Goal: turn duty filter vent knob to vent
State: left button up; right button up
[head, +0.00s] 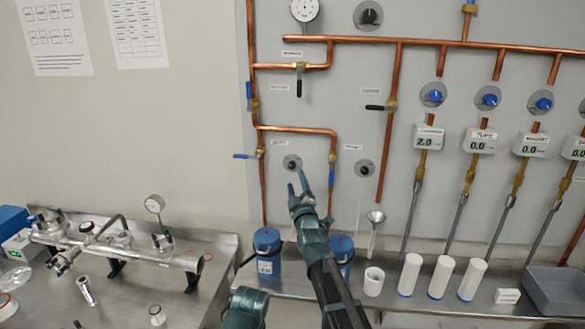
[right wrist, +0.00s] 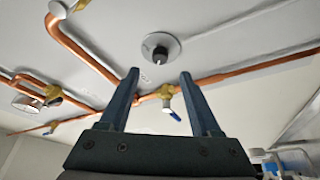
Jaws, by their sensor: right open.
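A small dark knob on a round grey plate (head: 292,163) sits on the wall panel inside a loop of copper pipe, under a small label too blurred to read for certain. A similar knob (head: 366,169) is to its right. My right gripper (head: 298,179) is open and empty, with its fingertips just below the left knob in the head view. In the right wrist view, a black knob with a light pointer mark (right wrist: 160,52) is beyond the gap between the open fingers (right wrist: 160,80), apart from them. My left gripper is not in view.
Copper pipes with a blue-handled valve (head: 333,165) flank the left knob. Blue canisters (head: 267,252) and white cylinders (head: 411,274) stand on the shelf below. A metal manifold with a gauge (head: 120,245) lies on the left bench.

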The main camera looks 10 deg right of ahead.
aim_at(292, 167)
jog(key=p+x, duration=0.1)
jog(key=x, duration=0.6)
jog(key=shift+w, duration=0.15)
grip_shut()
